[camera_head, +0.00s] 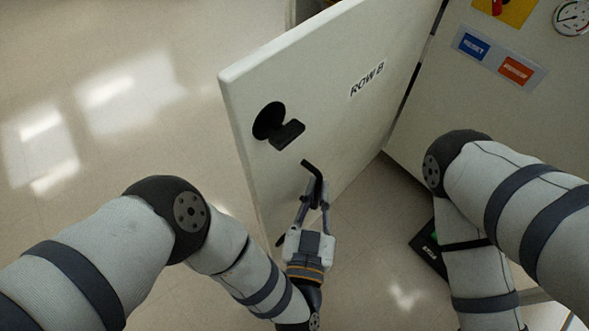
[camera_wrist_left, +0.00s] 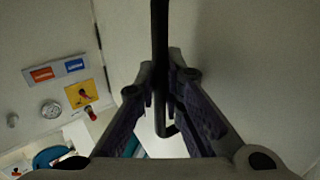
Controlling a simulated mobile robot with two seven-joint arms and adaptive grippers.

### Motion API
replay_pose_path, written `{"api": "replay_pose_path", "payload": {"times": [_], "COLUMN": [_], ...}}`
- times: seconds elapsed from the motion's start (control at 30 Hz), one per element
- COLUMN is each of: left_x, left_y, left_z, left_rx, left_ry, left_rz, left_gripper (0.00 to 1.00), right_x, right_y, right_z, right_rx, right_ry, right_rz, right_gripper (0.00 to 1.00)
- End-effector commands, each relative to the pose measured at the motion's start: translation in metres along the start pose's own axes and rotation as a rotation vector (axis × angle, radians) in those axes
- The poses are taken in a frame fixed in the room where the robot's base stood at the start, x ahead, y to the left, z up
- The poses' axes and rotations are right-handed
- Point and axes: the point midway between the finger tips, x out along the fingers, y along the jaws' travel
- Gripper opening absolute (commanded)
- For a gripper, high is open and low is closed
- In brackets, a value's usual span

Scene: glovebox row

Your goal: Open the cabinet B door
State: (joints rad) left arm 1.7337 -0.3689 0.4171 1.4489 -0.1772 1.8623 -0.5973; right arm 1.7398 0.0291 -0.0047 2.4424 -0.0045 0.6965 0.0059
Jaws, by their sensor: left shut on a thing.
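The white cabinet door marked "ROW B" (camera_head: 367,79) stands swung out from its cabinet, its free edge at the left in the head view. The left wrist view shows the handle (camera_wrist_left: 160,60) running between the fingers, with the pale door surface behind. My right arm shows at the right, but its gripper is not in view.
A neighbouring white panel (camera_head: 500,110) at the right carries a blue and orange label plate (camera_head: 500,58) and a gauge (camera_head: 572,17). Bare floor (camera_head: 120,120) lies open to the left of the door.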

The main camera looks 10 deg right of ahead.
Motion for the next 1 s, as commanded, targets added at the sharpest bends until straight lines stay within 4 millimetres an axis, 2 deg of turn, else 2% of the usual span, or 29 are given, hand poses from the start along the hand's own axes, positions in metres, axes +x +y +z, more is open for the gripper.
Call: {"api": "replay_pose_path", "payload": {"times": [0.2,0.63,0.7,0.73,0.77,1.0], "left_x": [-0.008,-0.009,-0.009,-0.009,-0.009,-0.009], "left_y": [0.016,0.019,0.019,0.019,0.019,0.019], "left_z": [0.001,0.001,0.001,0.001,0.001,0.000], "left_rx": [0.001,0.001,0.001,0.001,0.001,0.000], "left_ry": [-0.003,-0.002,-0.002,-0.001,-0.001,0.000], "left_rz": [-0.040,-0.048,-0.047,-0.047,-0.048,-0.048], "left_gripper": [0.00,0.00,0.20,0.27,0.29,0.29], "right_x": [-0.001,-0.001,-0.001,-0.001,-0.001,-0.001], "right_y": [0.000,0.000,0.000,0.000,0.000,0.000], "right_z": [0.000,0.000,0.000,0.000,0.000,0.000], "right_rx": [0.000,0.000,0.000,0.000,0.000,-0.001], "right_ry": [0.001,0.001,0.001,0.001,0.001,0.001], "right_rz": [0.000,0.000,0.000,0.000,0.000,0.000], "right_gripper": [0.00,0.00,0.00,0.00,0.00,0.00]}}
